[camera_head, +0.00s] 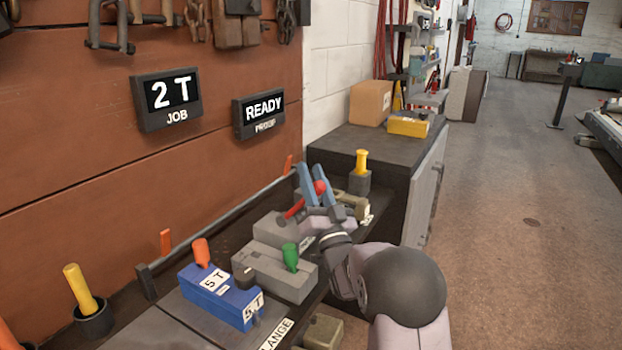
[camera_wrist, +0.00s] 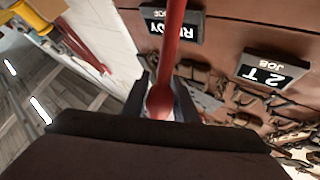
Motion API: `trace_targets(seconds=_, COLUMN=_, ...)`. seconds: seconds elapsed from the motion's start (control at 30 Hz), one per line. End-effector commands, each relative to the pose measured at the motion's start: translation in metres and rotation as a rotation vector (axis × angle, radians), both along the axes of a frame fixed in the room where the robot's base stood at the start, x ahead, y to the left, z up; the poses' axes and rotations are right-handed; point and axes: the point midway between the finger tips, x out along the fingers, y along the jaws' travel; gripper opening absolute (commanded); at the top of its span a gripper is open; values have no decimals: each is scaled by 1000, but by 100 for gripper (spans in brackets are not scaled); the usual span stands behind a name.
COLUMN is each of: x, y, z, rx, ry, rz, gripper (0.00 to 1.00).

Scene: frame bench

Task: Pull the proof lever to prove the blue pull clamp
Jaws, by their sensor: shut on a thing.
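My gripper (camera_head: 313,184) is shut on the red proof lever (camera_head: 294,209), near its round red knob, above the grey bench unit. In the wrist view the red lever (camera_wrist: 172,45) runs up between the two fingers, with its ball between them. A blue clamp block (camera_head: 218,294) marked 5 T sits at the front left of the bench, with an orange peg on top. It is apart from my gripper. The lever's base is partly hidden by my gripper and wrist.
A grey block (camera_head: 268,274) with a green knob (camera_head: 290,257) stands between the blue clamp and my arm. Wall signs read 2 T JOB (camera_head: 167,99) and READY PROOF (camera_head: 258,113). Yellow pegs (camera_head: 80,286) stand in dark cups at both ends. The aisle at right is clear.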

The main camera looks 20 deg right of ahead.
Motion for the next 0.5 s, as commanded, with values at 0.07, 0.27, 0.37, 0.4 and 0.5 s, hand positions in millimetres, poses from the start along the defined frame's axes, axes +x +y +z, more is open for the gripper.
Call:
trace_targets(seconds=0.07, x=0, y=0, z=0, rx=0, ry=0, rz=-1, gripper=0)
trace_targets(seconds=0.27, x=0, y=0, z=0, rx=0, ry=1, rz=0, gripper=45)
trace_targets(seconds=0.37, x=0, y=0, z=0, rx=0, ry=1, rz=0, gripper=45)
trace_targets(seconds=0.4, x=0, y=0, z=0, rx=0, ry=1, rz=0, gripper=45)
trace_targets(seconds=0.5, x=0, y=0, z=0, rx=0, ry=1, rz=0, gripper=45)
